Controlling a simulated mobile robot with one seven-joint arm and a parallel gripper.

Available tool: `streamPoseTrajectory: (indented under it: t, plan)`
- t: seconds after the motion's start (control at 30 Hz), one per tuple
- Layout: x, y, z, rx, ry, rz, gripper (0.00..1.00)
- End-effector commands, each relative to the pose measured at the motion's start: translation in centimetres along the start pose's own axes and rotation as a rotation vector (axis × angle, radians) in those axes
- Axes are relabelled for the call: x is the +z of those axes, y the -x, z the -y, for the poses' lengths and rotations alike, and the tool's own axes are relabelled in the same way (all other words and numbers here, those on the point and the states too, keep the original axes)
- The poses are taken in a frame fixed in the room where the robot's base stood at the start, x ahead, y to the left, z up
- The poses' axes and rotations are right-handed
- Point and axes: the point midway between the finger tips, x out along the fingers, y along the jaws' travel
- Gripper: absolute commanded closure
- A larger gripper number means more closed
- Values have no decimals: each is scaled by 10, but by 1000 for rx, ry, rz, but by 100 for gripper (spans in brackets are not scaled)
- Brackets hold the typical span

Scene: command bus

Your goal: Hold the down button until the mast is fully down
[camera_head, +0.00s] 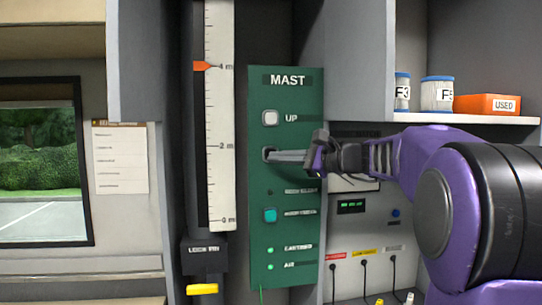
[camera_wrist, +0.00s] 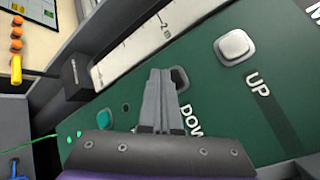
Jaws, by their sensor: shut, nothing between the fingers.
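The green MAST panel (camera_head: 258,185) is upright in the middle of the head view. Its pale UP button (camera_head: 270,118) shows clear, also in the wrist view (camera_wrist: 234,46). My gripper (camera_head: 275,155) is shut and empty, its tips at the DOWN button below UP. In the wrist view the dark-rimmed DOWN button (camera_wrist: 181,79) shows beside my fingertips (camera_wrist: 166,75), partly hidden by them. I cannot tell whether it is pressed in. The mast scale (camera_head: 220,115) stands left of the panel, with its orange pointer (camera_head: 202,66) at 4 m.
Below the scale are a LOCK PIN box (camera_head: 204,256) and a yellow handle (camera_head: 202,289). A teal button (camera_head: 270,215) and two lit green lamps (camera_head: 270,251) are lower on the panel. A shelf (camera_head: 480,119) with canisters and an orange USED box (camera_head: 487,104) is at right.

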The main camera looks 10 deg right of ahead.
Motion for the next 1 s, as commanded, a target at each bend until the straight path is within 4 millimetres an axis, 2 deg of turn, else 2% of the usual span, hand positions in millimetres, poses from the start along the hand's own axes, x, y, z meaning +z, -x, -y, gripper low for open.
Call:
streamPoseTrajectory:
  t: [1.0]
  plan:
    - [-4, -6, 4, 0, 0, 0, 100]
